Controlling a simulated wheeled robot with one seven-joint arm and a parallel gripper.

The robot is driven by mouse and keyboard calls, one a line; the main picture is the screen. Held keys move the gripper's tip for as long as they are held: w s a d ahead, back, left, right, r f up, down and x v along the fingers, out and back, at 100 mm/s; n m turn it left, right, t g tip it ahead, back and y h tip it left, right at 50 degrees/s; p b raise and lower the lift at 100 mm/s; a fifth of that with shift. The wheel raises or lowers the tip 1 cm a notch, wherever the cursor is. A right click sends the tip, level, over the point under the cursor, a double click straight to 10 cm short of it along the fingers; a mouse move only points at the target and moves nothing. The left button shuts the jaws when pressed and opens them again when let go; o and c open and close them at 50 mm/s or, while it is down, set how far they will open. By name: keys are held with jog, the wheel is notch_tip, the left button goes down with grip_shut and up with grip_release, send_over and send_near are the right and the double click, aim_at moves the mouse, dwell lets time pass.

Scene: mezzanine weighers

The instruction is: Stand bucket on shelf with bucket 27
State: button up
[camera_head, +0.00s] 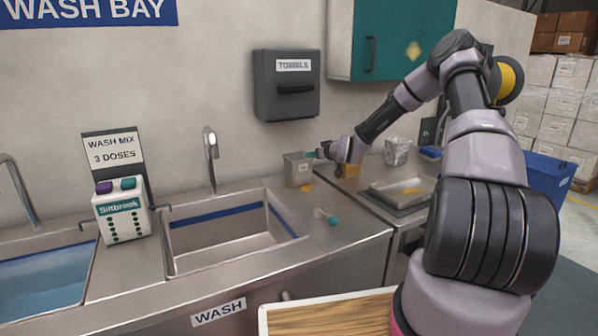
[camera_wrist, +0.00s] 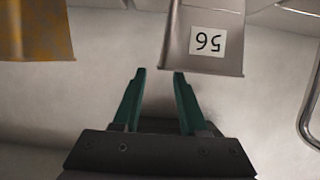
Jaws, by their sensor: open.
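A grey metal bucket (camera_head: 298,169) stands on the steel counter right of the sink. In the wrist view, a bucket (camera_wrist: 205,25) carries a white label that appears upside down and seems to read 56. My gripper (camera_head: 318,154) is beside the counter bucket, at its upper right. In the wrist view the green fingers of my gripper (camera_wrist: 159,73) are open with nothing between them. The right fingertip lies close to the labelled bucket's edge; contact cannot be told. No bucket marked 27 and no shelf holding one can be made out.
An orange-stained container (camera_wrist: 35,30) is at the wrist view's left. A sink (camera_head: 230,235) and a wash-mix dispenser (camera_head: 122,210) are left along the counter. A teal-ended utensil (camera_head: 329,217) lies in front. A tray (camera_head: 400,192) and crumpled silvery container (camera_head: 398,151) are right.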

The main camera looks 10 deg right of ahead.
jog(key=x, duration=0.5)
jog(key=shift+w+f, duration=0.1)
jog(key=shift+f, duration=0.2)
grip_shut()
jog(key=shift+r, duration=0.1)
dwell(1.0)
